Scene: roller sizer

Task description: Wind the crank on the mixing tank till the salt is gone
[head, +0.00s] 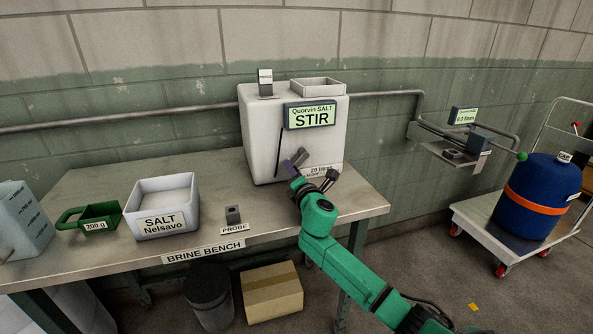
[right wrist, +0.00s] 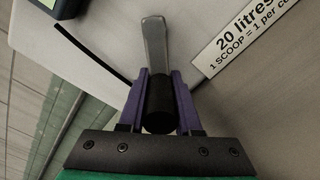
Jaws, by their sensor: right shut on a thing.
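The white mixing tank (head: 262,135) stands at the back right of the bench. My right gripper (head: 297,161) is at the tank's front face. In the right wrist view its purple fingers (right wrist: 158,95) are shut on the black knob (right wrist: 159,105) of the crank, whose grey metal arm (right wrist: 154,45) runs up from the knob. In the head view the gripper hides most of the crank. The inside of the tank is not visible, so the salt in it cannot be seen. My left gripper is not in view.
On the bench (head: 110,245) are a white salt box (head: 162,222), a green scoop (head: 92,217), a probe block (head: 233,215) and a pale marked container (head: 22,220). A trolley (head: 485,224) with a blue drum (head: 535,196) stands on the right.

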